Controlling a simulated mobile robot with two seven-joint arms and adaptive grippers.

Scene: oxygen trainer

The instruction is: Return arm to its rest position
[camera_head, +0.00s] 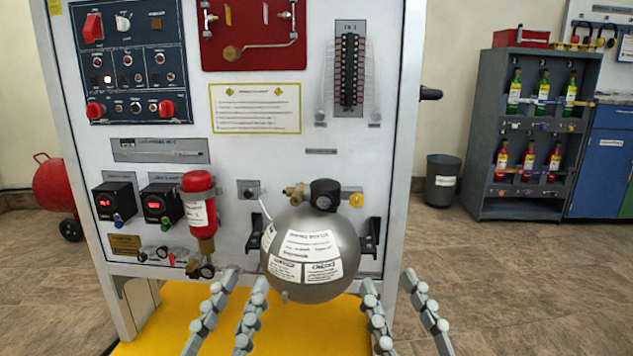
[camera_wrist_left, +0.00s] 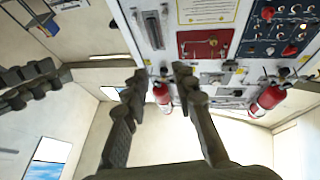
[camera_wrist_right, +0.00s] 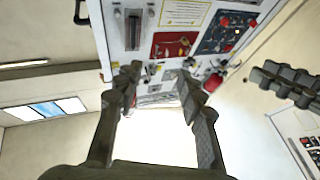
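My left gripper (camera_head: 243,280) is open and empty in front of the lower part of the trainer panel (camera_head: 258,62), left of the grey sphere in the head view. Its two spread fingers show in the left wrist view (camera_wrist_left: 157,80). My right gripper (camera_head: 389,284) is open and empty to the right of the sphere, and its spread fingers show in the right wrist view (camera_wrist_right: 158,78). Neither gripper holds anything. The grey spherical tank (camera_head: 341,262) with white labels sits at the panel's lower middle, with a brass valve and a black gauge (camera_head: 325,195) on top.
A red cylinder (camera_head: 200,212) hangs left of the sphere. Two red-lit displays (camera_head: 115,201) and a dark switch panel (camera_head: 130,60) are on the left. A yellow mat (camera_head: 300,330) lies below. A grey bottle rack (camera_head: 483,130) and a bin (camera_head: 442,181) stand at right, with free floor before them.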

